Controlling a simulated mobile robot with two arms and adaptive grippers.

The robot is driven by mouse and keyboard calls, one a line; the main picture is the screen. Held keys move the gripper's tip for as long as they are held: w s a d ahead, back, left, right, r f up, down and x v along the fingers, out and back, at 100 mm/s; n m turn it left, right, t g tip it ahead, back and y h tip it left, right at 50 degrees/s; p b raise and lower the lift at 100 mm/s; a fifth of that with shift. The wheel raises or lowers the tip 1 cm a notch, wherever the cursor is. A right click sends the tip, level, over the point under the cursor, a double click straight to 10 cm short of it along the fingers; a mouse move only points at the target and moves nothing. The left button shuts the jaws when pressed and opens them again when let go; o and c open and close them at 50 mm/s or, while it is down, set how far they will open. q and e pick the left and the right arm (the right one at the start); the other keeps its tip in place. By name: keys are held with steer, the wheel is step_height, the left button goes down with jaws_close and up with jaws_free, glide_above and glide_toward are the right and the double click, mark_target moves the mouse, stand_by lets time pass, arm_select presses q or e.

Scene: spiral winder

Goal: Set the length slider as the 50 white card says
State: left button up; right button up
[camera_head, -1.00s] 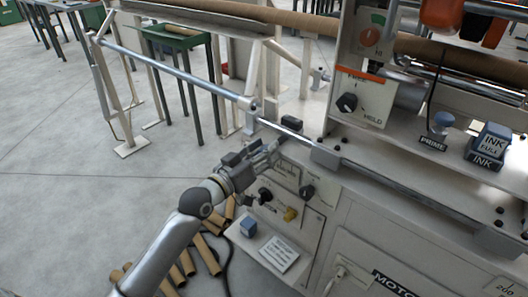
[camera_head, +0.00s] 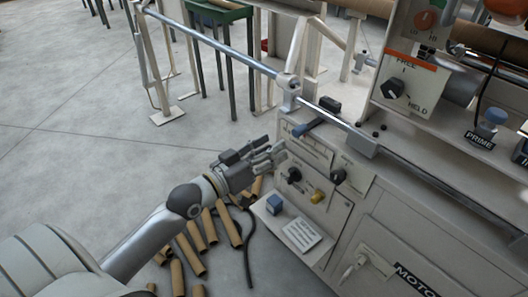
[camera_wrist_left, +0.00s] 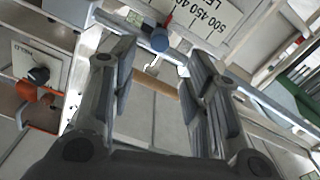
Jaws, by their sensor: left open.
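A white scale plate (camera_wrist_left: 222,18) with printed numbers, including 500 and 450, shows in the left wrist view. A round blue knob (camera_wrist_left: 160,41) with a red piece behind it sits by the plate; I take it for the length slider. A blue handle (camera_head: 308,127) stands at the top of the machine's front panel in the head view. My left gripper (camera_head: 279,153) is open and empty, left of the panel and apart from the handle. In the left wrist view its fingers (camera_wrist_left: 160,70) frame the knob from below. A white card (camera_head: 301,234) lies on the low shelf; its text is unreadable.
Below the handle, the panel carries black knobs (camera_head: 339,175) and a yellow knob (camera_head: 317,196). A blue block (camera_head: 274,204) sits on the shelf. Cardboard tubes (camera_head: 197,238) lie on the floor below my arm. A long metal rail (camera_head: 215,45) runs above. Floor to the left is open.

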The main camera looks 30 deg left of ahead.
arm_select(q)
steer(key=shift+v, duration=0.85)
